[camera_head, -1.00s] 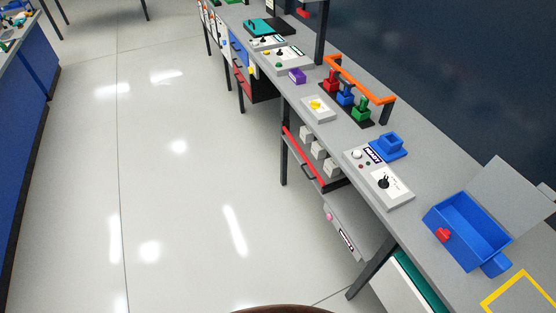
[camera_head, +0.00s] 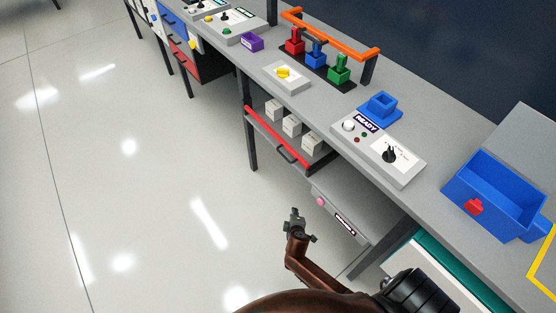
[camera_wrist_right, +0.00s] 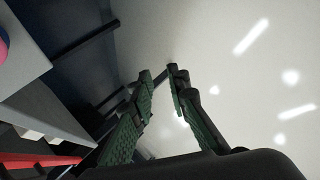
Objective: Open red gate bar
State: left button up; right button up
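The red gate bar (camera_head: 272,134) runs along the front of a low shelf under the bench. A dark handle (camera_head: 287,154) sits on its front, and several pale boxes (camera_head: 292,125) stand behind it. Its red edge also shows at the lower left of the right wrist view (camera_wrist_right: 42,161). My right gripper (camera_head: 297,222) is below the bar in the head view, apart from it and in front of the bench. In the right wrist view its green-padded fingers (camera_wrist_right: 159,75) stand apart with nothing between them. My left gripper is not in view.
A grey unit with a pink button (camera_head: 320,201) is under the bench near my right gripper. On the bench are an orange rail (camera_head: 330,36), a READY panel (camera_head: 376,150) and a blue bin (camera_head: 495,192). The floor (camera_head: 125,190) at left is clear.

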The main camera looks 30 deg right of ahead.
jog(key=w+r+t+h+b, duration=0.35)
jog(key=w+r, duration=0.55)
jog(key=r, duration=0.4)
jog(key=h+b, duration=0.2)
send_near(284, 156)
jog(key=w+d+f, duration=0.1)
jog(key=d+f, duration=0.1)
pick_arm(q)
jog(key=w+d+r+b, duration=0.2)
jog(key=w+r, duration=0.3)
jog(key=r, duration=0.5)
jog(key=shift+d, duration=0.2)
pick_arm(e)
jog(key=shift+t+y, duration=0.25)
jog(key=shift+t, duration=0.2)
jog(key=shift+r+x, duration=0.2)
jog(key=shift+x, duration=1.75)
jog(key=shift+r+x, duration=0.2)
jog(key=shift+x, duration=1.8)
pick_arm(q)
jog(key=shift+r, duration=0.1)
pick_arm(e)
jog(key=shift+w, duration=0.1)
jog(key=shift+c, duration=0.4)
grip_shut()
